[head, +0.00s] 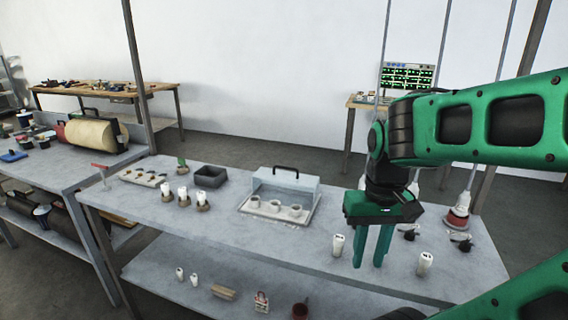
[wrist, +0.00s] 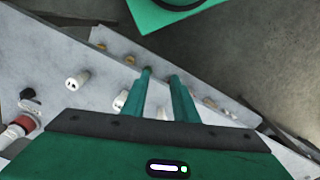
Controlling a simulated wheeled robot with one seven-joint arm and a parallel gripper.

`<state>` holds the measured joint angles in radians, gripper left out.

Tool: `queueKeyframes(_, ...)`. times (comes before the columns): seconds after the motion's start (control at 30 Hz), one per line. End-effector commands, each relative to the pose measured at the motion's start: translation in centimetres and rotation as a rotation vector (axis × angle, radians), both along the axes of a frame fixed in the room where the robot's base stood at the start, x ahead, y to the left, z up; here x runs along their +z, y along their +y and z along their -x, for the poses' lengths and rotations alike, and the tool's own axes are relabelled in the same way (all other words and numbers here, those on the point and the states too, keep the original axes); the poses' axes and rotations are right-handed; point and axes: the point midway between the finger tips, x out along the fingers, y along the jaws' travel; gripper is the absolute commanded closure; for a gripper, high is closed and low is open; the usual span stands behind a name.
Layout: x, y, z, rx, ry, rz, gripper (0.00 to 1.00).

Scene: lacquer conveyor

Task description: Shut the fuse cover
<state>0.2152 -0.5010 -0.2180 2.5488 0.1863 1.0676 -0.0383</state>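The fuse cover (head: 287,178) is a pale grey hood with a black handle on top. In the head view it stands raised at the back of a flat base (head: 262,214) on the bench, so its front is open. Several round white sockets (head: 275,205) show on the base. My gripper (head: 370,263) points down over the bench, to the right of the cover and nearer to me, well apart from it. In the wrist view its two fingers (wrist: 160,74) are parted with nothing between them. I cannot make out the cover in the wrist view.
A white fuse (head: 338,245) stands just left of my fingers, another (head: 424,263) to their right. Several fuses in holders (head: 183,196) and a dark grey bin (head: 210,176) stand left of the cover. A red-based post (head: 457,218) is at right. Bench before the cover is clear.

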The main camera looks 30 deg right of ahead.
Motion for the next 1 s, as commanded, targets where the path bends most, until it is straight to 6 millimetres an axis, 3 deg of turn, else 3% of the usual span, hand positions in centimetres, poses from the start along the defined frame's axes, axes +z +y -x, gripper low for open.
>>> queueKeyframes(0.17,3.0,-2.1,-5.9,0.14,-0.016,0.008,0.74)
queueKeyframes(0.4,7.8,-5.3,-18.1,0.452,-0.045,0.048,0.74)
queueKeyframes(0.7,11.1,-7.3,-33.2,0.867,-0.045,0.136,0.74)
queueKeyframes(0.83,11.6,-7.3,-38.4,1.022,-0.036,0.175,0.74)
queueKeyframes(1.0,11.8,-7.0,-42.4,1.151,-0.022,0.207,0.74)
